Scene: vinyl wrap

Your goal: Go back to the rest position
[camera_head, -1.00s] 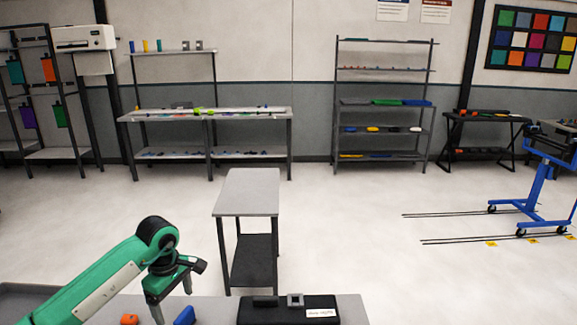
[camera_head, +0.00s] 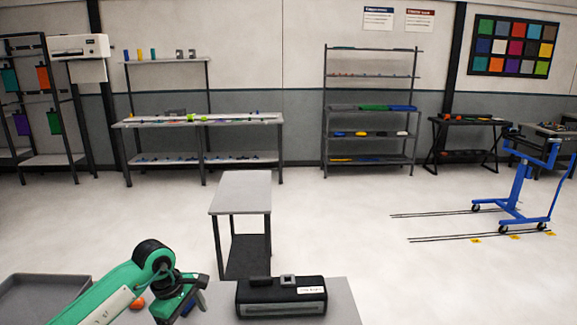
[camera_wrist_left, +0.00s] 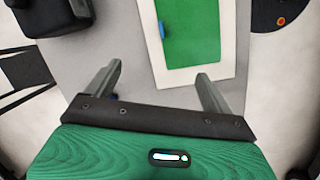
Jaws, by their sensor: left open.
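My left arm, green and black, comes in from the lower left in the head view. Its gripper (camera_head: 182,312) is low over the near worktop, left of a black case, with its fingertips partly cut off. In the left wrist view the gripper (camera_wrist_left: 160,75) has its two grey fingers wide apart with nothing between them. Beyond them lies a green panel in a white frame (camera_wrist_left: 195,35), with a small blue piece (camera_wrist_left: 162,28) at its left edge. My right gripper is not in view.
A small grey table (camera_head: 242,190) stands beyond. Shelves line the back wall, and a blue wheeled lift (camera_head: 520,190) stands right. Open floor lies between.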

